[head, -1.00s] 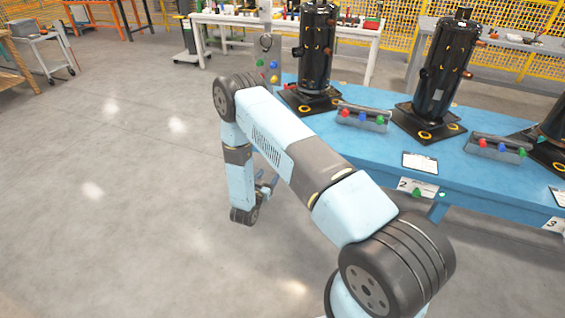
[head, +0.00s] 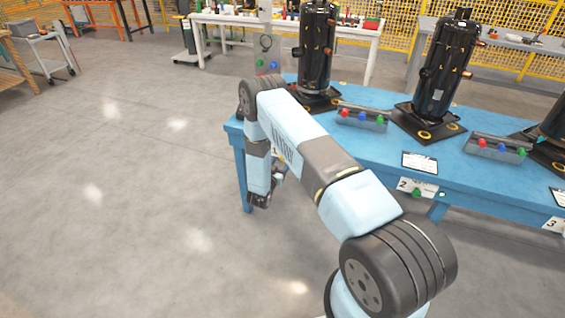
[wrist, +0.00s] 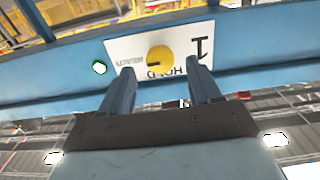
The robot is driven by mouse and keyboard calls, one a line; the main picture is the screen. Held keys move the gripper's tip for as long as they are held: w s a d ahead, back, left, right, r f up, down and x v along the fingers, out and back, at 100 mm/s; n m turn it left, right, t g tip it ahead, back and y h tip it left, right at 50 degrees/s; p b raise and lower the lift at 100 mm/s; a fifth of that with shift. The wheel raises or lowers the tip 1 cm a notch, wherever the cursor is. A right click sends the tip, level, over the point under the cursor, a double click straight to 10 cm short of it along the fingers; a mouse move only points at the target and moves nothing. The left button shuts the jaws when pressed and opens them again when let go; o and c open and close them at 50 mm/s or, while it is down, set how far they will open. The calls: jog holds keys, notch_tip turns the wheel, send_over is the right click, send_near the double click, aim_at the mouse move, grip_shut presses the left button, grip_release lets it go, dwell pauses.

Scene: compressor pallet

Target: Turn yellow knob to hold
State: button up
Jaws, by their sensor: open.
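The yellow knob (wrist: 160,59) sits on a white label plate (wrist: 202,24) on the blue table's front edge, in the wrist view. A dark pointer mark shows on the knob. The plate reads "HOLD", a "1" and a partly legible word, seen upside down. My gripper (wrist: 161,75) is open, its two fingers reaching toward the plate with the knob between and just beyond the tips. I cannot tell whether they touch it.
The blue table (head: 385,152) carries black compressors (head: 317,50) and grey trays (head: 362,117) of coloured caps. A second plate (head: 417,188) marked 2 hangs farther right. Open floor (head: 120,200) lies left.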

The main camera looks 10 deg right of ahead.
jog(key=shift+x, duration=1.05)
jog(key=shift+c, duration=0.3)
